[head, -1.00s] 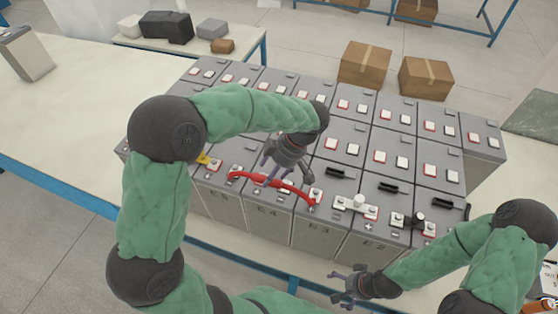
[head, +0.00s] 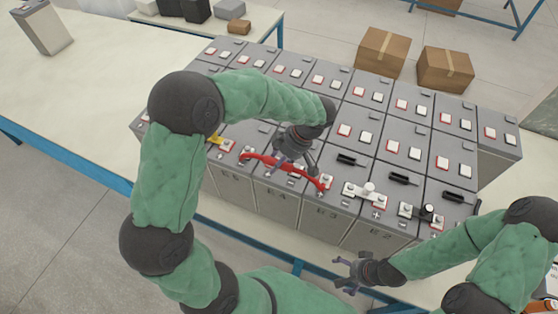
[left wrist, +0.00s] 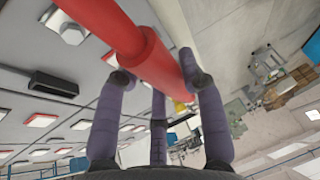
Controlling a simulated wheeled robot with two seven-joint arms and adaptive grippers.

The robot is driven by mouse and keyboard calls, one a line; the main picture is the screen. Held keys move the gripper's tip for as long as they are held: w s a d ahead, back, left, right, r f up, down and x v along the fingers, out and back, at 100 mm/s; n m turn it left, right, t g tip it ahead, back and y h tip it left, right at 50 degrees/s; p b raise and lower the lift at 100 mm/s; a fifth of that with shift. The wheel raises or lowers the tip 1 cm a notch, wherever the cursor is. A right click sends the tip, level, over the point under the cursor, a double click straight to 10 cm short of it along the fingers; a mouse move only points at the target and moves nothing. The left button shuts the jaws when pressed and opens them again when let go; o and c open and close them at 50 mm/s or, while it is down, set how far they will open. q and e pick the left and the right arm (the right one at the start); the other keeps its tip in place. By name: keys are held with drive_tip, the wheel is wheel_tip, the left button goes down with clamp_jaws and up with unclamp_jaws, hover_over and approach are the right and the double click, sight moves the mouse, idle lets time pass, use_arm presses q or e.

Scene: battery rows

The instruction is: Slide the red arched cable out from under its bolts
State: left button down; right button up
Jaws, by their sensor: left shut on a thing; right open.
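The red arched cable (head: 305,178) spans the tops of the front-row batteries marked E4 and E3, its ends at bolted terminals. My left gripper (head: 288,165) is shut on the cable near its middle, from above. In the left wrist view the cable (left wrist: 125,35) runs thick and close between the purple fingers (left wrist: 155,95). The bolt at the right end (head: 325,181) shows beside the cable; the left end is small, and I cannot tell how it sits under its bolt. My right gripper (head: 350,275) is open and empty in front of the batteries.
Rows of grey batteries (head: 390,127) fill the bench. A yellow piece (head: 216,140) is left of the cable; a white bar link (head: 364,193) and black-capped terminals (head: 427,212) are to its right.

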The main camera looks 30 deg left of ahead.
use_arm(q)
drive_tip(key=shift+r+b, duration=0.1)
drive_tip(key=shift+b, duration=0.2)
idle(0.5)
drive_tip(key=shift+s+d+b, duration=0.15)
drive_tip(key=shift+s+b, duration=0.6)
drive_tip(key=shift+s, duration=1.25)
drive_tip(key=shift+f+b, duration=0.4)
drive_tip(key=shift+b, duration=0.2)
idle(0.6)
drive_tip(key=c, duration=0.7)
unclamp_jaws()
drive_tip(key=v, duration=1.2)
